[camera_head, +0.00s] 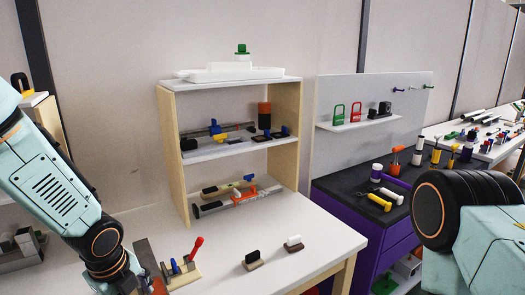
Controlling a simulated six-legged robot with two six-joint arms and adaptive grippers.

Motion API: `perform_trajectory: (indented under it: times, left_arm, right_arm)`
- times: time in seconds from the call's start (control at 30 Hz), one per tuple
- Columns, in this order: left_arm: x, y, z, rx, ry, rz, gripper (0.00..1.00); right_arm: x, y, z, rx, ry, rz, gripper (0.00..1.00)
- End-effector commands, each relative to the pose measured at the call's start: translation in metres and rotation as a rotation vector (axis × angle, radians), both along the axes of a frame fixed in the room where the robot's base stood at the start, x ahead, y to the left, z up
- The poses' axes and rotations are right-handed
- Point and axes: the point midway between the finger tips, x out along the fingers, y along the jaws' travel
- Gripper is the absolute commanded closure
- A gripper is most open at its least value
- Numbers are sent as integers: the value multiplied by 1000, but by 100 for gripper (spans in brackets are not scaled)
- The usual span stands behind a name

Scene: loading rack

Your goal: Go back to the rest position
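My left arm comes in from the left and bends down to the bottom edge over the near left of the white table (316,236). My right arm fills the lower right corner, in front of the purple cabinet. Its gripper is also outside the frame. I cannot see whether either gripper holds anything.
A wooden rack (170,150) with tools on its shelves stands on the table. A small holder (182,272) with red and blue handles sits beside my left arm. Two small blocks (252,261) (293,243) lie farther right. A purple cabinet (345,208) stands right of the table.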

Motion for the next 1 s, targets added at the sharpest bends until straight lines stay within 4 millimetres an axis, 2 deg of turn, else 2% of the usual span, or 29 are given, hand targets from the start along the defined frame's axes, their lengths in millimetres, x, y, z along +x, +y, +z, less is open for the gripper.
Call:
perform_trajectory:
  times: [0.03,0.2,0.4,0.6,0.87,0.9,1.0]
  left_arm:
    - [-14,-8,-18,-40,23,79,27]
    - [-69,-35,-77,-184,94,476,27]
    - [-148,-56,-134,-284,177,1054,27]
    - [-222,-57,-166,-283,184,1593,27]
    - [-298,-41,-180,-216,91,2107,27]
    - [-292,-41,-191,-231,85,2105,27]
    - [-291,-42,-209,-232,87,2099,27]
  right_arm:
    - [0,0,0,0,0,0,60]
    - [0,0,0,0,0,0,60]
    - [-1,0,0,0,1,0,60]
    - [0,0,0,0,1,0,60]
    - [0,0,0,0,1,0,60]
    - [0,0,-10,0,0,0,60]
    - [-1,0,-29,0,1,0,60]
